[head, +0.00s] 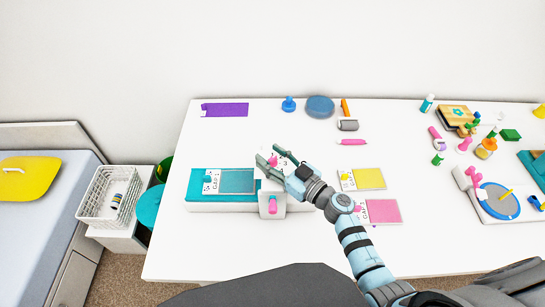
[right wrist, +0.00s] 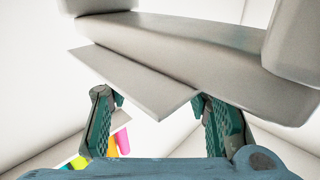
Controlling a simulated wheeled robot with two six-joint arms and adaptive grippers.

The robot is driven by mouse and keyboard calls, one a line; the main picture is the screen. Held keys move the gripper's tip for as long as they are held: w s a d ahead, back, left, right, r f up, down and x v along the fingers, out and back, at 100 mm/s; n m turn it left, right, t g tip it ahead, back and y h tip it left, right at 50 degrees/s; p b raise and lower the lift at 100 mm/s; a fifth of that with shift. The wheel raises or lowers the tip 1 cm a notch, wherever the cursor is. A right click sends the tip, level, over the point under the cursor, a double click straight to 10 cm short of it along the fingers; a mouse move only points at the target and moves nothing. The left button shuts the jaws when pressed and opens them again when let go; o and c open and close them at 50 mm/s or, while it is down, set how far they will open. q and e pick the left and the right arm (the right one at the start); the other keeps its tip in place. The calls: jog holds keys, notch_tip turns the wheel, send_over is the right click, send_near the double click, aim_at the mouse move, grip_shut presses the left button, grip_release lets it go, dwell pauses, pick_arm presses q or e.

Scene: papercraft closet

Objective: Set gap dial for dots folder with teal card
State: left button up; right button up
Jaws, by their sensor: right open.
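A teal card (head: 237,181) with a white label (head: 211,182) reading something like "GAP" lies on a teal and white flat device (head: 238,206). A white block (head: 265,209) with a pink lever-like piece (head: 272,204) stands at the device's right front. My right gripper (head: 268,154) is open above the table just behind the block, with a small pink part (head: 273,162) showing between its fingers. In the right wrist view, its open fingers (right wrist: 160,100) flank a pale grey plate edge (right wrist: 135,75); I cannot tell whether they touch it. My left gripper is out of view.
Yellow (head: 369,178) and pink (head: 383,211) cards lie right of my right arm. A purple strip (head: 225,110), blue disc (head: 319,106), roller (head: 347,125) and pink marker (head: 351,142) lie behind. Small items crowd the right side. The table's front left is clear.

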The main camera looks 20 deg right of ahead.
grip_shut()
